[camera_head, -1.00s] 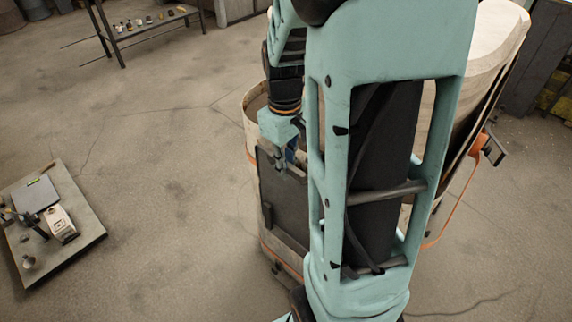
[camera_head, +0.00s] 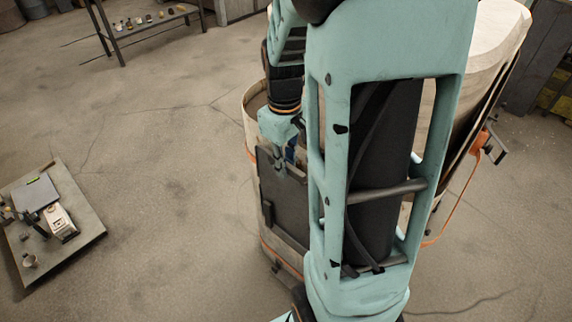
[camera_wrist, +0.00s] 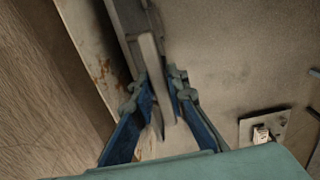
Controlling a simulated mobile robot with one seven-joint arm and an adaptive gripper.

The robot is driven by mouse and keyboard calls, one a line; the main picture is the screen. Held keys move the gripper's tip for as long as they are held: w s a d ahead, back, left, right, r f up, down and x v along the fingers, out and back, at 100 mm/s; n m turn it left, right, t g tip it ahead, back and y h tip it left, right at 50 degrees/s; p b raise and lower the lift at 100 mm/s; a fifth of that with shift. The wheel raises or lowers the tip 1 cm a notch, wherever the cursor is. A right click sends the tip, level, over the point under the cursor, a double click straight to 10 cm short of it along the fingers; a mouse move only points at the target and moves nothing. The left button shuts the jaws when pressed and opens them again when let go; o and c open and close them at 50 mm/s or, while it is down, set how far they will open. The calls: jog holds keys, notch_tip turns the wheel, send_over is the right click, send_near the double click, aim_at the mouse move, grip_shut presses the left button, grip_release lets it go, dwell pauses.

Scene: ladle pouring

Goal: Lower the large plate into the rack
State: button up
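The large plate (camera_head: 288,212) is a dark, flat panel with a small handle-like part on its left side. It hangs nearly upright in front of a cream vessel with orange bands. My gripper (camera_head: 284,168) is above it at its top edge. In the wrist view, the blue fingers (camera_wrist: 160,95) stand on both sides of a grey strip of the plate (camera_wrist: 149,60) and appear closed on it. My arm hides the plate's right part in the head view. I cannot make out the rack clearly, nor whether the plate touches it.
The cream vessel (camera_head: 253,108) stands directly behind the plate. A larger pale vessel (camera_head: 492,45) is at the right. A low board with tools (camera_head: 85,225) lies at the left, and a shelf with small items (camera_head: 150,28) is at the back. The floor between is clear.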

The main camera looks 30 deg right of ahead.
jog(key=o, duration=0.4)
jog(key=shift+s+f, duration=0.1)
jog(key=shift+s, duration=0.05)
notch_tip(320, 180, up, 12)
jog(key=shift+a, duration=0.15)
dwell(0.4)
